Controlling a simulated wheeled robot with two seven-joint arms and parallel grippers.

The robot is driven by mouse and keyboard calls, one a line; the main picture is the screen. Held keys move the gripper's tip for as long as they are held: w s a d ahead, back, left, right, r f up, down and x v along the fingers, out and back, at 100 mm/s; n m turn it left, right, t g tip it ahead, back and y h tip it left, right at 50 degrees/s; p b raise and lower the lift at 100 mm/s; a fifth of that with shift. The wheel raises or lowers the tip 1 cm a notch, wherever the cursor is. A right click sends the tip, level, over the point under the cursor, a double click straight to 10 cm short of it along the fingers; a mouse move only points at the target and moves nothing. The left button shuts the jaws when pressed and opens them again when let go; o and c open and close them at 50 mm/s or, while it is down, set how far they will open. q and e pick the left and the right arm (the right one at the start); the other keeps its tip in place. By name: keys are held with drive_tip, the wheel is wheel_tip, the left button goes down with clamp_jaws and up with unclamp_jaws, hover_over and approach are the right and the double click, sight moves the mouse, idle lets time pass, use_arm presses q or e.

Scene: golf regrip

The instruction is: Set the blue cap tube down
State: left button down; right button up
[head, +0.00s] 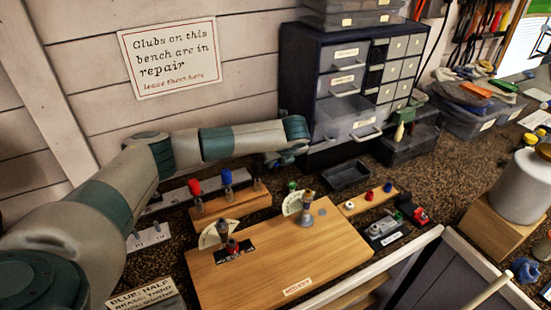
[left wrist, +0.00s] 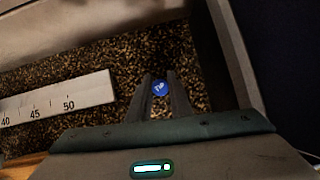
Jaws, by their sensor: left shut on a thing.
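My left gripper (head: 285,158) reaches in from the left and hangs near the back wall, beside the drawer cabinet. In the left wrist view its two fingers (left wrist: 161,92) are shut on a tube with a round blue cap (left wrist: 161,87), which has a pale mark on top. The tube's body is hidden below the cap, so I cannot tell whether its foot touches the bench. A wooden rack (head: 232,203) in front of the gripper bears a red-topped piece (head: 195,187) and a blue-topped piece (head: 227,177). My right gripper is not in view.
A ruler strip (left wrist: 58,98) lies left of the fingers. The drawer cabinet (head: 345,85) stands close right of the gripper, with a black tray (head: 346,176) before it. A wooden board (head: 290,262) with two dial fixtures lies in front.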

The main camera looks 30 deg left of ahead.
use_arm(q)
drive_tip(key=shift+f, duration=0.1)
drive_tip(key=c, duration=1.6)
unclamp_jaws()
drive_tip(key=shift+s+d+r+b, duration=0.1)
drive_tip(key=shift+r+b, duration=0.15)
drive_tip(key=shift+b, duration=0.05)
drive_tip(key=shift+s+d+r, duration=0.15)
drive_tip(key=shift+d+r, duration=0.05)
drive_tip(key=shift+r, duration=0.1)
drive_tip(key=b+v, duration=0.5)
drive_tip(key=v, duration=0.5)
drive_tip(key=shift+s+r, duration=0.1)
drive_tip(key=shift+r, duration=0.35)
